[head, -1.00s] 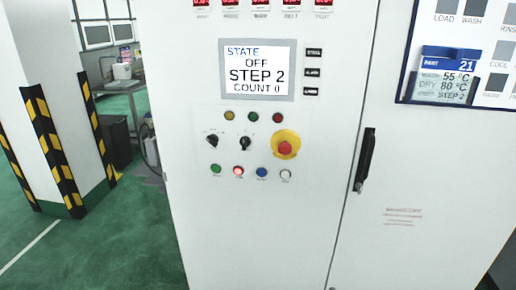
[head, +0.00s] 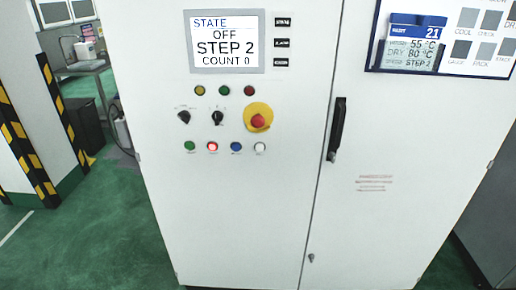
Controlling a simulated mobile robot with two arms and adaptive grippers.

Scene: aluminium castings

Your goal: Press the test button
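A white control cabinet (head: 220,210) fills the middle of the head view. Its screen (head: 225,41) reads STATE OFF, STEP 2, COUNT 0. The bottom row holds a green button (head: 189,146), a lit red button (head: 212,146), a blue button (head: 236,146) and a white button (head: 260,147). Their labels are too small to read, so I cannot tell which one is the test button. Above them are two black rotary switches (head: 217,117) and a red emergency stop (head: 258,121) on a yellow ring. Neither of my grippers shows.
A black door handle (head: 337,128) sticks out on the cabinet's right door. A board with a blue card (head: 416,28) hangs at the upper right. A pillar with black and yellow guards (head: 62,105) stands at left. Green floor (head: 110,240) is open at lower left.

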